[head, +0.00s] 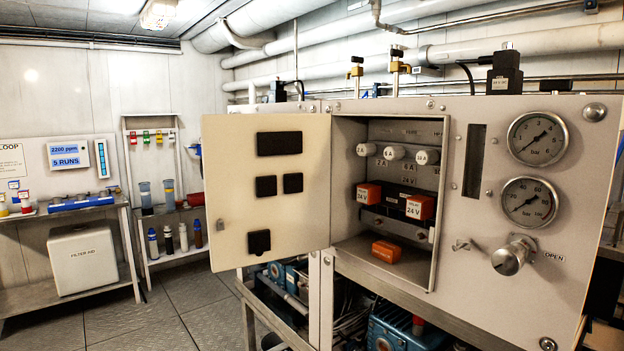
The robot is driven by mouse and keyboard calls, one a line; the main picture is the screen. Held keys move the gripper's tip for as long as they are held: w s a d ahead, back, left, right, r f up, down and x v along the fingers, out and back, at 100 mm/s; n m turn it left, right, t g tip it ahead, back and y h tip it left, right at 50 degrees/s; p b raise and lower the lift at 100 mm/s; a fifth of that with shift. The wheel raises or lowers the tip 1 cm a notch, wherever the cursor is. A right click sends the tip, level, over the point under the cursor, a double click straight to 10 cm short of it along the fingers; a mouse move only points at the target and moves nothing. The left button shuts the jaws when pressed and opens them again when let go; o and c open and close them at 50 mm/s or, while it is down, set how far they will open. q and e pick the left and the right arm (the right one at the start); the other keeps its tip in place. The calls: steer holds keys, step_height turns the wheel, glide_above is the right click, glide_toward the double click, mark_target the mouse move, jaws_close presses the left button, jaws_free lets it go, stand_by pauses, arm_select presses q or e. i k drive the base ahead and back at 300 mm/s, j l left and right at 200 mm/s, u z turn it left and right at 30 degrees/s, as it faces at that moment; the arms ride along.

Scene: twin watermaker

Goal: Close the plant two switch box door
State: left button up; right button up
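The switch box door (222,185) stands wide open in the head view, swung out to the left of its box. It is a cream panel with several black fittings on its inner face. The open switch box (436,270) is set in a grey metal panel. Inside are a row of white knobs marked in amperes (395,152), two orange relays marked 24 V (420,207), and an orange block (386,251) on the floor of the box. No label naming plant two is readable. Neither of my grippers shows in this view.
Right of the box are two bar gauges (537,138), a dark vertical slot (474,160) and a knob marked OPEN (514,255). Blue pumps (402,332) sit below. Shelves with bottles (181,237) stand at the left. The floor (180,300) between is clear.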

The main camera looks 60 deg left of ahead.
mark_target(266, 177)
steer(key=k+j+z, duration=0.1)
steer(key=j+z, duration=0.35)
steer(key=j, duration=0.3)
steer(key=j+z, duration=0.1)
steer(key=j, duration=0.3)
steer(key=k+j+z, duration=0.1)
steer(key=j, duration=0.3)
steer(key=k+j, duration=0.15)
steer(key=j, duration=0.35)
steer(key=k+j+z, duration=0.1)
steer(key=j, duration=0.35)
steer(key=k+j, duration=0.2)
steer(key=j, duration=0.3)
steer(key=k+j, duration=0.15)
steer(key=j, duration=0.35)
steer(key=k+j+z, duration=0.1)
steer(key=j, duration=0.35)
steer(key=k+j, duration=0.2)
steer(key=j, duration=0.25)
steer(key=k+j+z, duration=0.1)
steer(key=j, duration=0.4)
steer(key=k+j, duration=0.25)
steer(key=j, duration=0.2)
